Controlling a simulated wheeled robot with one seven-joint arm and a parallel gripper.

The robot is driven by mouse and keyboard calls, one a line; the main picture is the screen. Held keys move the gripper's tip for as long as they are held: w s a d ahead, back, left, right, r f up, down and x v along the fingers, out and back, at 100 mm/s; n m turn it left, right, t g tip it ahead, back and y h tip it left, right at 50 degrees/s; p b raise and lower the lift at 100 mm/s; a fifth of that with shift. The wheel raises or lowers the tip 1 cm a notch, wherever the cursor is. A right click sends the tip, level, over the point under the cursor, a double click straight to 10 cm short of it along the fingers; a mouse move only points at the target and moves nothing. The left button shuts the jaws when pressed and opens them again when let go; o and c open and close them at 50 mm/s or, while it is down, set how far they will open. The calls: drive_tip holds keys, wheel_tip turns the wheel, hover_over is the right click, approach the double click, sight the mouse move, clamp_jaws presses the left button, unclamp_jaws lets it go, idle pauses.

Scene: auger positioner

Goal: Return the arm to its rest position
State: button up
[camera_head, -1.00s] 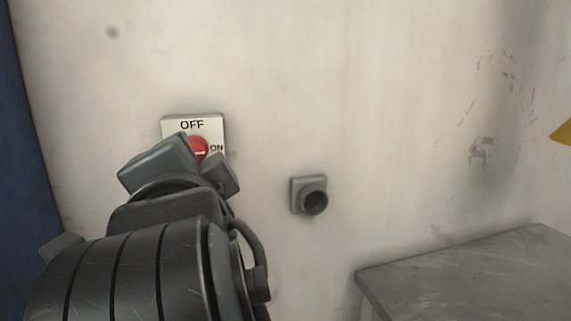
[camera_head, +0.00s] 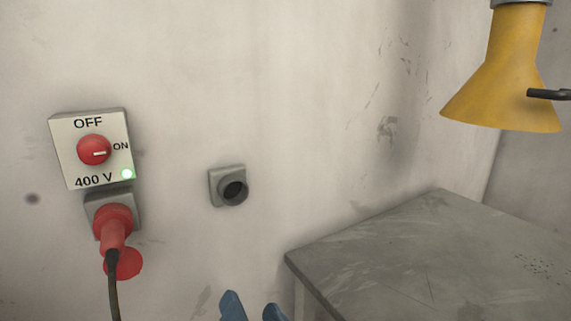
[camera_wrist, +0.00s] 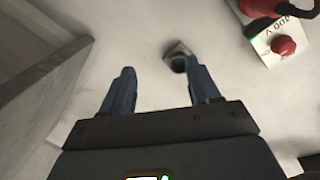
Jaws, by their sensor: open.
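My gripper (camera_head: 253,308) shows at the bottom edge of the head view, with only its two blue fingertips visible. In the wrist view both fingers of my gripper (camera_wrist: 160,88) are spread apart with nothing between them. It is apart from the switch box (camera_head: 68,154) on the wall. The red knob (camera_head: 94,149) has its white mark pointing to ON, and a green light (camera_head: 127,174) glows beside the 400 V label. The box also shows at the upper right of the wrist view (camera_wrist: 262,42). The rest of my arm is out of the head view.
A red plug (camera_head: 112,226) with a black cable sits in the socket below the switch box. A grey wall socket (camera_head: 215,187) is right of it. A grey metal table (camera_head: 420,255) stands at lower right, with a yellow lamp (camera_head: 508,75) above.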

drive_tip(key=s+d+f+n+h, duration=0.1)
drive_tip(key=s+d+f, duration=0.45)
drive_tip(key=d, duration=0.25)
drive_tip(key=s+d+f+n+h, duration=0.1)
drive_tip(key=s+d+f, duration=0.4)
drive_tip(key=s+d, duration=0.25)
drive_tip(key=s+d+h, duration=0.1)
drive_tip(key=s+d, duration=0.2)
drive_tip(key=s, duration=0.3)
drive_tip(key=s+d+r+h, duration=0.1)
drive_tip(key=s+d+h, duration=0.1)
drive_tip(key=s, duration=0.4)
drive_tip(key=s+d+h, duration=0.1)
drive_tip(key=s+d, duration=0.4)
drive_tip(key=s, duration=0.2)
drive_tip(key=shift+r+n+g+h, duration=0.3)
drive_tip(key=shift+n+h, duration=0.1)
drive_tip(key=shift+c, duration=0.4)
